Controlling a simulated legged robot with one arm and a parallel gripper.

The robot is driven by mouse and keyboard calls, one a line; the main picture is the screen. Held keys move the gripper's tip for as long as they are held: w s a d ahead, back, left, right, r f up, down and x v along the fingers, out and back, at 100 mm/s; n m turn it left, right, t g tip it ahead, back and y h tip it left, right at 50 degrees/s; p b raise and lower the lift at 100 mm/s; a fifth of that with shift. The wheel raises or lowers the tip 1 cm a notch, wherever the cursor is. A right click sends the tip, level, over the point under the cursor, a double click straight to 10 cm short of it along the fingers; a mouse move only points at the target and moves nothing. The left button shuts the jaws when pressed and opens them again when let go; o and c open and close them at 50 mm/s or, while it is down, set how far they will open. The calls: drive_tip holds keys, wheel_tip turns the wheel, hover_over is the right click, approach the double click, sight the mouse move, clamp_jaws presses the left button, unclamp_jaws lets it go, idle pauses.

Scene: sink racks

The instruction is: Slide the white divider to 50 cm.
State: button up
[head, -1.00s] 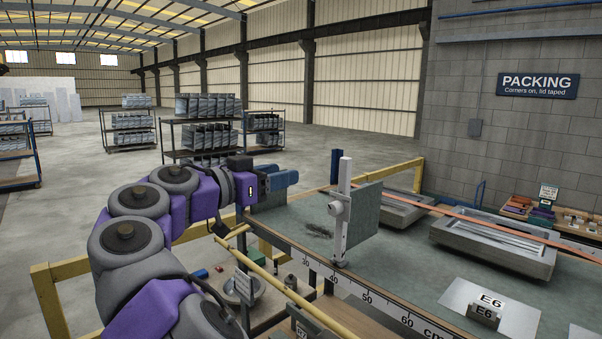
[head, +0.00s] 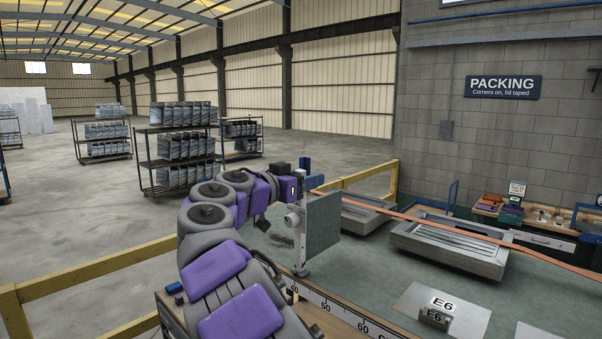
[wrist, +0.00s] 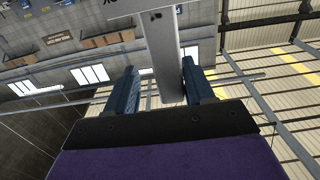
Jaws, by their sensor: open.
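The white divider (head: 302,245) is an upright white post with a grey-green panel (head: 323,225) on its right side. Its foot stands at the ruler (head: 330,308), close to the 40 mark; the exact reading cannot be made out. The 50 mark is further right along the ruler. My gripper (head: 311,182) is at the upper part of the post. In the wrist view the white post (wrist: 165,60) passes between the two blue fingers of my gripper (wrist: 160,82). The jaws are open around it, with the post nearer the right finger.
A grey-green bench carries the ruler along its front edge. Grey trays (head: 450,245) lie behind the divider, with an orange strip (head: 440,222) above them. A yellow rail (head: 90,270) runs at the left.

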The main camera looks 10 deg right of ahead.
drive_tip(key=w+d, duration=0.1)
drive_tip(key=d, duration=0.3)
drive_tip(key=w+a, duration=0.1)
drive_tip(key=a, duration=0.6)
drive_tip(key=shift+d, duration=0.25)
drive_tip(key=shift+c, duration=0.5)
drive_tip(key=d, duration=0.4)
drive_tip(key=shift+d, duration=0.35)
drive_tip(key=c, duration=0.4)
drive_tip(key=shift+d, duration=0.25)
drive_tip(key=shift+c, duration=1)
drive_tip(key=shift+a, duration=0.3)
clamp_jaws()
drive_tip(key=shift+w+a+f, duration=0.15)
drive_tip(key=shift+w+a, duration=0.15)
drive_tip(key=shift+a, duration=0.35)
